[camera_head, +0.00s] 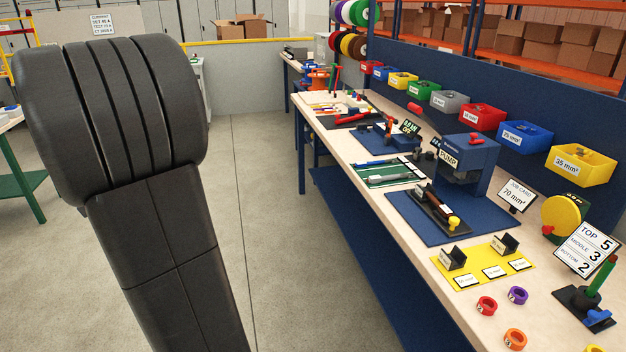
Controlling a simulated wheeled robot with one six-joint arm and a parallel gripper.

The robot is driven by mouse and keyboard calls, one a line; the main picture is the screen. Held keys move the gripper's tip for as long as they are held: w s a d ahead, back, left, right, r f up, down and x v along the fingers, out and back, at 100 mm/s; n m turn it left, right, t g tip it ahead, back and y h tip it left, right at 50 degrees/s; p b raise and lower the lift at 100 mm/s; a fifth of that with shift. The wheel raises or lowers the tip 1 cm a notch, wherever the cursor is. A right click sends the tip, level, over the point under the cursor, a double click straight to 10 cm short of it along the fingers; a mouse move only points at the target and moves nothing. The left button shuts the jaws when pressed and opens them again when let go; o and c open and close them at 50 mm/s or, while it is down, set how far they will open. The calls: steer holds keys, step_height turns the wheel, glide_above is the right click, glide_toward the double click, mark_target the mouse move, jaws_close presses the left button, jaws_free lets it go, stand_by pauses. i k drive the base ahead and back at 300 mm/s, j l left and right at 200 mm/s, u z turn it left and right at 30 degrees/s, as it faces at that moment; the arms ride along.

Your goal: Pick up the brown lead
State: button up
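A dark brown, rod-like piece (426,194) lies along a black holder (437,211) on a blue mat (403,211) in the middle of the workbench. A yellow knob (453,222) is at its near end. It looks like the brown lead, but it is small and I cannot be sure. My gripper is not in view. Only a thick black part of my arm shows, at the left of the picture, well apart from the bench.
The workbench (447,275) runs along the right. A blue pump (468,160) stands behind the mat. Coloured bins (581,166) hang on the blue back panel. Coloured rings (486,305) and a yellow plate (485,262) lie nearer. The floor (285,270) left of the bench is clear.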

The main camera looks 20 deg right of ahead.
mark_target(443, 209)
steer(key=i+z, duration=0.3)
steer(key=z, duration=0.15)
steer(key=i+z, duration=0.3)
steer(key=z, duration=0.15)
steer(key=i+j+z, duration=0.2)
steer(key=z, duration=0.25)
steer(key=i+j+z, duration=0.3)
steer(key=z, duration=0.15)
steer(key=i+j+z, duration=0.1)
steer(key=z, duration=0.4)
steer(key=i+j+z, duration=0.2)
steer(key=z, duration=0.25)
steer(key=i+j+z, duration=0.15)
steer(key=z, duration=0.35)
steer(key=j+z, duration=0.45)
steer(key=i+j+z, duration=0.15)
steer(key=j+z, duration=0.2)
steer(key=z, duration=0.15)
